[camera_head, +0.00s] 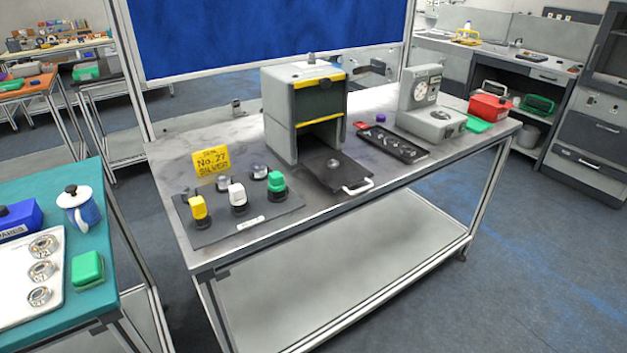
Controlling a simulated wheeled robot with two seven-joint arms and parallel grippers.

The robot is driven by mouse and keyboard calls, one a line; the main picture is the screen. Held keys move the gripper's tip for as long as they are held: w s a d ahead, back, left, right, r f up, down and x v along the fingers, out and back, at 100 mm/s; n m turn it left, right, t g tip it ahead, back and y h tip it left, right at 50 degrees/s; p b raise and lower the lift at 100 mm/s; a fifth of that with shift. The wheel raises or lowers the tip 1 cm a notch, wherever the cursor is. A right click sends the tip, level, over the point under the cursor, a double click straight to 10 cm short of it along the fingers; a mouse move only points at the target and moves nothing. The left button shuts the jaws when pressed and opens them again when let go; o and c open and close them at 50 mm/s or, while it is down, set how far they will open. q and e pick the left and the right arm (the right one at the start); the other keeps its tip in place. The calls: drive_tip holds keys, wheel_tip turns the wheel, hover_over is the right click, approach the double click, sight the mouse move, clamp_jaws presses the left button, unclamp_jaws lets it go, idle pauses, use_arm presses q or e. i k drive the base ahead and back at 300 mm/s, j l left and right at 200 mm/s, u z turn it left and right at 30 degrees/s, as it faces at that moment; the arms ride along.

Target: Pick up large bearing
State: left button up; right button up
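Three metal ring-shaped bearings lie in a row on a white tray (18,308) on the teal table at the left. The far bearing (44,245) looks the largest. The middle bearing (41,270) and the near bearing (39,295) look somewhat smaller. Dark marks show on the tray beside them, too small to read. Neither of my grippers is in view, and nothing touches the bearings.
The teal table (95,306) also holds a blue box (18,220), a white-and-blue jug (80,212) and a green block (87,268). A grey workbench (225,255) carries a box-shaped machine (281,112) and several knobs. Floor shows between the tables.

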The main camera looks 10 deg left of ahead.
sight(43, 246)
drive_tip(key=u, duration=1.85)
